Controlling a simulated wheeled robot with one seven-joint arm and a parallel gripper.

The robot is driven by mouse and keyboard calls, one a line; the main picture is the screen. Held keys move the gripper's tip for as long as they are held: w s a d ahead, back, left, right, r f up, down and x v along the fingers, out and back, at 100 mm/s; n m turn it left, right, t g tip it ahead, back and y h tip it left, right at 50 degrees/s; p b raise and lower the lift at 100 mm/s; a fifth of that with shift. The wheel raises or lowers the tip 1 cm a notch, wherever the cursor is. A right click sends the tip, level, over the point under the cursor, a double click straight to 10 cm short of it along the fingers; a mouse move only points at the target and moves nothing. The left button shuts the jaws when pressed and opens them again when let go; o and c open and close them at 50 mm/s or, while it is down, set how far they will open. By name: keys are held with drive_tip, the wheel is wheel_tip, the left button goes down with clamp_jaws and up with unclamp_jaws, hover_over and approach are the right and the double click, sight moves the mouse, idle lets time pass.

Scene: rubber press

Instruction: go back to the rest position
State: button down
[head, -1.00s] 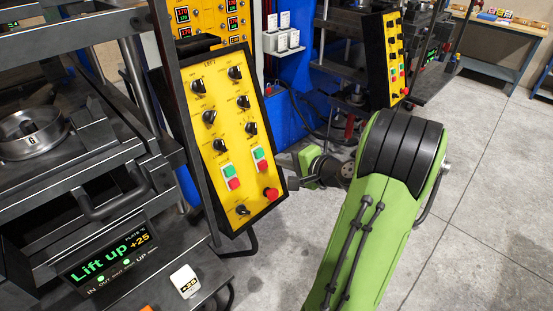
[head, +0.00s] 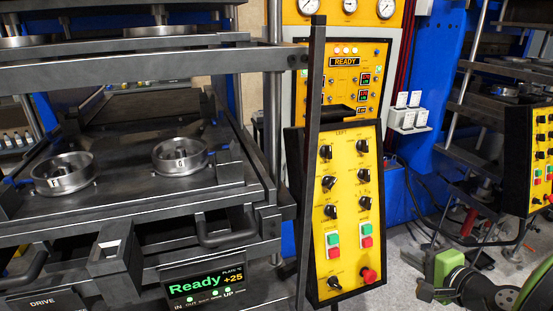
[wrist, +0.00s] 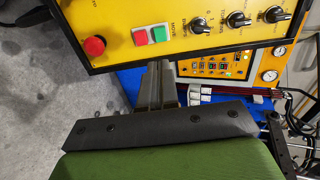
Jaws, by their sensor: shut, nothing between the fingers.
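My gripper shows in the wrist view (wrist: 157,85) as dark fingers held together, with nothing between them. They point toward the yellow control panel (wrist: 190,50), close to its lower edge in that view; contact cannot be told. In the head view the LEFT control panel (head: 345,215) stands at centre right with black knobs, green and red buttons and a red mushroom button (head: 369,275). My green arm and black joint are at the lower right, to the right of this panel. The display (head: 205,288) on the press reads "Ready" and +25.
The press's lower plate (head: 120,208) carries two round metal moulds, F (head: 62,174) and G (head: 180,155). A dark upright bar (head: 311,150) stands beside the panel. A second panel (head: 541,160) is at the right edge. White switch boxes (head: 409,115) hang behind. Grey floor shows lower right.

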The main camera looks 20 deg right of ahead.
drive_tip(key=a+n+g+y, duration=0.2)
drive_tip(key=a+n+g, duration=0.7)
drive_tip(key=a, duration=1.1)
drive_tip(key=s+a+r+n+h, duration=0.2)
drive_tip(key=s+a+n, duration=0.4)
drive_tip(key=s, duration=0.6)
drive_tip(key=n, duration=0.2)
drive_tip(key=shift+s+a+r+n+t, duration=0.2)
drive_tip(key=shift+s+n+t, duration=0.1)
drive_tip(key=shift+a, duration=0.15)
